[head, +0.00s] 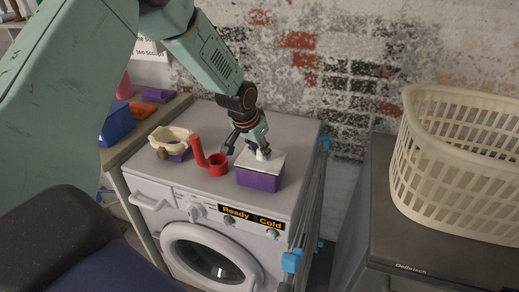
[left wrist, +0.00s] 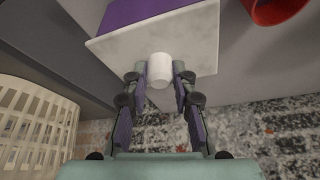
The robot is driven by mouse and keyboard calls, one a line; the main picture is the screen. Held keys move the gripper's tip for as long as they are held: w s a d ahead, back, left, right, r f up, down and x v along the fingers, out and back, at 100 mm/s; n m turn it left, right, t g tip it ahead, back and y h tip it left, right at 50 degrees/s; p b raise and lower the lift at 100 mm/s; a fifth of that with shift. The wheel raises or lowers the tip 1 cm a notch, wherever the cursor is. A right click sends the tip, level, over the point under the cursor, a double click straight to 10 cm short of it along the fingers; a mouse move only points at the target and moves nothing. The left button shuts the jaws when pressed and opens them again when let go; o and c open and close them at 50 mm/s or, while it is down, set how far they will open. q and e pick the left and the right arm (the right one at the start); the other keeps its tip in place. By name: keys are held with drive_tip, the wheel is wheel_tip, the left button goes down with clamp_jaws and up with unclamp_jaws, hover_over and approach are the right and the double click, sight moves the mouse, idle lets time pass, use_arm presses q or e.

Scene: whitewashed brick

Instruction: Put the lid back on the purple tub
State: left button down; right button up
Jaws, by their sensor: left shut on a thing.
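The purple tub (head: 259,181) stands on the white washing machine's top, near its front right corner. The pale square lid (head: 270,164) is level over the tub's top; I cannot tell whether it rests on the rim or hangs just above it. My left gripper (head: 259,149) comes down from above and is shut on the lid's white knob. In the left wrist view the knob (left wrist: 160,71) is between the fingertips (left wrist: 160,68), with the lid (left wrist: 200,42) and part of the tub (left wrist: 138,11) beyond. My right gripper is not in view.
A red scoop (head: 216,166) stands just left of the tub. A cream basin-like item (head: 173,135) is farther left on the washing machine (head: 180,199). A cream laundry basket (head: 455,160) is on the dark unit at right. A brick wall is behind.

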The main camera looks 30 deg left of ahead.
use_arm(q)
drive_tip(key=shift+a, duration=0.2)
idle(0.3)
drive_tip(key=shift+d+f+p, duration=0.1)
drive_tip(key=shift+f+p, duration=0.1)
drive_tip(key=shift+p, duration=0.2)
idle(0.5)
idle(0.7)
drive_tip(key=c, duration=1)
unclamp_jaws()
drive_tip(key=o, duration=0.5)
drive_tip(key=shift+r+p, duration=0.1)
drive_tip(key=shift+p, duration=0.2)
